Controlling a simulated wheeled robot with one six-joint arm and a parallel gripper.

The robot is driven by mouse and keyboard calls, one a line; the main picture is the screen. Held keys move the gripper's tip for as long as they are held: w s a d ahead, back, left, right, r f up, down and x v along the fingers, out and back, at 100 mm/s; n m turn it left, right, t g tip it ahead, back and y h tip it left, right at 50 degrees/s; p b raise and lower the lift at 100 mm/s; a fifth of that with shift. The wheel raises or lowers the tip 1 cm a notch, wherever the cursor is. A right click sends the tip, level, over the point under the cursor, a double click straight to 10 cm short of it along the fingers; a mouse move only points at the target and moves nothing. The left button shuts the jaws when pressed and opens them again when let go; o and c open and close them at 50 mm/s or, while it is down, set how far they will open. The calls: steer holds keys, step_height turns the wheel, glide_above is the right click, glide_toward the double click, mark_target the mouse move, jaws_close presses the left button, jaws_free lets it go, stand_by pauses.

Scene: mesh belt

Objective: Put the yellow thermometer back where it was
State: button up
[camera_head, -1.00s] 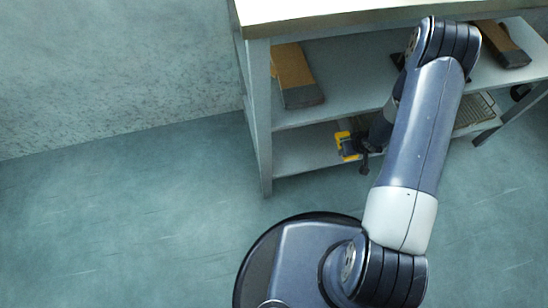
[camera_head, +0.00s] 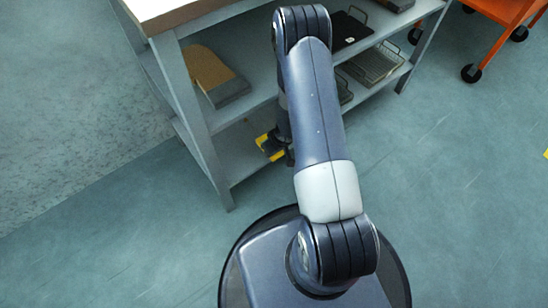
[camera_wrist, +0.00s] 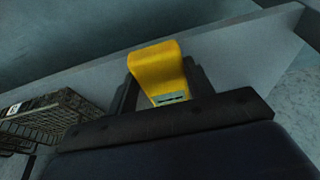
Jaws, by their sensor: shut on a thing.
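The yellow thermometer (camera_wrist: 160,72) is between the two dark fingers of my gripper (camera_wrist: 162,88) in the wrist view, with a small dark display on its face. My gripper is shut on it. In the head view the yellow thermometer (camera_head: 268,146) shows beside my gripper (camera_head: 284,150), at the lower shelf (camera_head: 235,150) of the grey shelf unit, near its left end. My arm hides part of the gripper and shelf there. I cannot tell whether the thermometer touches the shelf.
A brown and grey box (camera_head: 215,75) stands on the middle shelf. Wire baskets (camera_head: 375,65) lie on the lower shelf to the right; a basket (camera_wrist: 45,115) shows at left in the wrist view. An orange cart (camera_head: 500,15) stands at far right.

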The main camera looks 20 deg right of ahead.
steer(key=shift+f+b, duration=1.55)
steer(key=shift+f, duration=0.25)
steer(key=shift+f, duration=0.2)
steer(key=o, duration=1.1)
steer(key=shift+c, duration=0.2)
steer(key=shift+r, duration=0.1)
steer(key=p+v, duration=0.7)
steer(key=v, duration=0.5)
steer(key=shift+r, duration=0.1)
